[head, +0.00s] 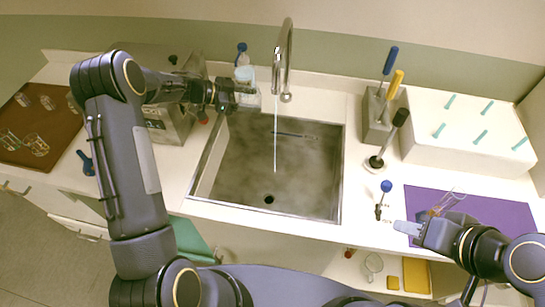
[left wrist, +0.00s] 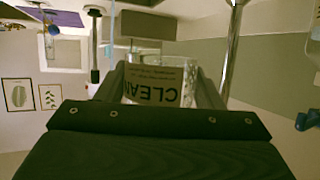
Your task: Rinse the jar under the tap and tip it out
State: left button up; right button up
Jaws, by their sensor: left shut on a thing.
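My left gripper (head: 240,97) is over the left rear edge of the sink (head: 300,190). It is shut on a clear jar, mostly hidden by the fingers in the head view. In the left wrist view the jar (left wrist: 160,88) sits between the fingers, and its label "CLEAN" appears upside down in the picture. The chrome tap (head: 286,60) stands behind the sink. A thin water stream (head: 275,140) falls from it into the basin. The jar is left of the stream, apart from it. My right gripper (head: 408,230) is near the purple mat's left edge; its jaw opening is unclear.
A blue-capped bottle (head: 243,68) stands behind my left gripper. A metal box (head: 165,115) is left of the sink. A tool holder (head: 380,128) and a white block with teal pegs (head: 465,150) are right. A purple mat (head: 500,212) lies front right. A brown tray (head: 50,115) holds glassware.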

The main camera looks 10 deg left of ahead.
pick_arm(q)
jog(key=w+a+r, duration=0.3)
jog(key=r, duration=0.2)
jog(key=shift+w+a, duration=0.25)
dwell(0.5)
dwell(0.3)
